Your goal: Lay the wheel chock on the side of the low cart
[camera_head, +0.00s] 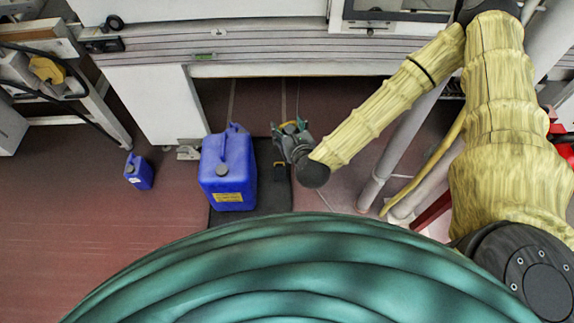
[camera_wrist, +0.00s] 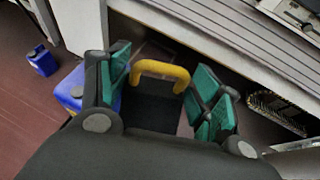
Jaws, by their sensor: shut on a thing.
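The wheel chock appears to be the black thing with a curved yellow handle (camera_wrist: 160,71) between my fingers in the wrist view; its handle also shows in the head view (camera_head: 291,125). My gripper (camera_head: 289,131) has green-padded fingers and is shut on the chock, with the fingers still spread by its width. The gripper also fills the near part of the wrist view (camera_wrist: 166,85). The low cart looks to be the dark flat platform (camera_head: 268,200), partly hidden by my body. The chock is just past its far right part; I cannot tell its height.
A large blue jerrycan (camera_head: 228,170) stands on the dark platform, left of my gripper. A small blue can (camera_head: 139,172) stands on the floor further left. A black piece with a yellow mark (camera_head: 281,173) is beside my wrist. A white machine edge (camera_head: 270,62) runs behind; grey pipes (camera_head: 388,150) stand right.

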